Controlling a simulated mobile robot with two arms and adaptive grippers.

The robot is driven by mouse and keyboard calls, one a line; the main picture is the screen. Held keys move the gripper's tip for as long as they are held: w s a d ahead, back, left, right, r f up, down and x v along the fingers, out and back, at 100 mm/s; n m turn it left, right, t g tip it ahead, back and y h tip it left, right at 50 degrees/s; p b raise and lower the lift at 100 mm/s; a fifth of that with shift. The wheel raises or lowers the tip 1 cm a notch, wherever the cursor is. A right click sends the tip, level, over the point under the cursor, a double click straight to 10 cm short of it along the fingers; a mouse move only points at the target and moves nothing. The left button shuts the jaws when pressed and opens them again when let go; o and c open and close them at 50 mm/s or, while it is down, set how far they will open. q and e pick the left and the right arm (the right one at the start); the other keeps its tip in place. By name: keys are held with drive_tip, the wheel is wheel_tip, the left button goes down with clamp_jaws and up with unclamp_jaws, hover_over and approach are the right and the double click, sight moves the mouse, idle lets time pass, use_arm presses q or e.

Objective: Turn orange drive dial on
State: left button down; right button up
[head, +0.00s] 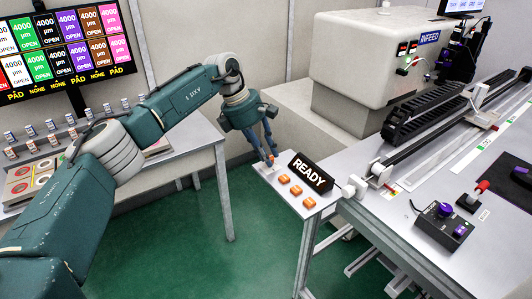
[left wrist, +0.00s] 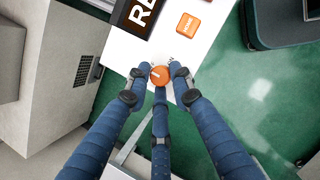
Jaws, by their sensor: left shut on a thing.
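The orange dial (left wrist: 160,76) is a round knob at the edge of a small white panel (left wrist: 213,10), with a whitish mark on its face. In the left wrist view the fingers of my left gripper (left wrist: 160,82) are closed around the dial from both sides and below. In the head view my left gripper (head: 269,157) points down at the far left corner of the panel, and a bit of the orange dial (head: 271,158) shows at its fingertips. My right gripper is not in view.
A black READY sign (head: 311,173) and orange push buttons (head: 296,190) stand on the panel close to the dial. A table with a rail (head: 440,120) and a purple-knob box (head: 443,222) is at right. Green floor (head: 250,230) lies open between tables.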

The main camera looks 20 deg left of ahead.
use_arm(q)
drive_tip(key=shift+w+d+r, duration=0.1)
drive_tip(key=shift+d+r, duration=0.15)
drive_tip(key=shift+r, duration=0.05)
drive_tip(key=c, duration=1.6)
unclamp_jaws()
drive_tip(key=shift+o, duration=0.2)
drive_tip(key=shift+d+f, duration=0.1)
drive_tip(key=shift+a+r, duration=0.25)
drive_tip(key=shift+a, duration=0.05)
drive_tip(key=v, duration=1.1)
drive_tip(key=shift+d+r, duration=0.15)
drive_tip(key=shift+r, duration=0.1)
